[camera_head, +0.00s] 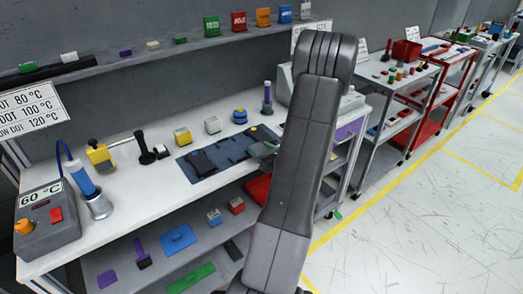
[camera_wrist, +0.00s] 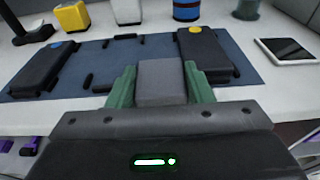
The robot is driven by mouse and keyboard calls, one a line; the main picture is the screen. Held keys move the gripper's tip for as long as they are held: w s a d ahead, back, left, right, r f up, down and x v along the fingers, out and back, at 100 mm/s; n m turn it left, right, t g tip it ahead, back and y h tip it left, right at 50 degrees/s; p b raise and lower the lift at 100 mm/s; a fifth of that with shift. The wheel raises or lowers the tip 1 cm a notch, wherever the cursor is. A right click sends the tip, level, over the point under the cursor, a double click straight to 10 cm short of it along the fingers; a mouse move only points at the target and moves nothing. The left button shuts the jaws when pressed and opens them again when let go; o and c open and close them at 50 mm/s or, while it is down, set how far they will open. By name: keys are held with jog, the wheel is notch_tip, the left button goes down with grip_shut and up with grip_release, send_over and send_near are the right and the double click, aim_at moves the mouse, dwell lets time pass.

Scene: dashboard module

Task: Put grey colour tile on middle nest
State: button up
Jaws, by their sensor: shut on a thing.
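The grey colour tile (camera_wrist: 162,85) is held between the two green fingers of my gripper (camera_wrist: 160,72) in the wrist view. The blue-grey mat (camera_wrist: 240,62) lies beyond and below it. The middle nest (camera_wrist: 126,37) shows as short black bars on the mat, between two dark blocks. My gripper is at the near edge of the mat, a little right of the nest's middle, and the tile and fingers hide part of the nest. In the head view my arm covers most of the gripper, and the mat (camera_head: 228,150) shows to its left.
A dark block with a blue dot (camera_wrist: 45,66) stands left on the mat, one with a yellow dot (camera_wrist: 207,52) right. A yellow block (camera_wrist: 72,17), a white block (camera_wrist: 126,10) and a blue cylinder (camera_wrist: 186,9) stand behind. A flat dark-topped plate (camera_wrist: 287,50) lies right.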

jog(key=shift+f+b, duration=0.3)
jog(key=o, duration=1)
jog(key=shift+r, duration=0.1)
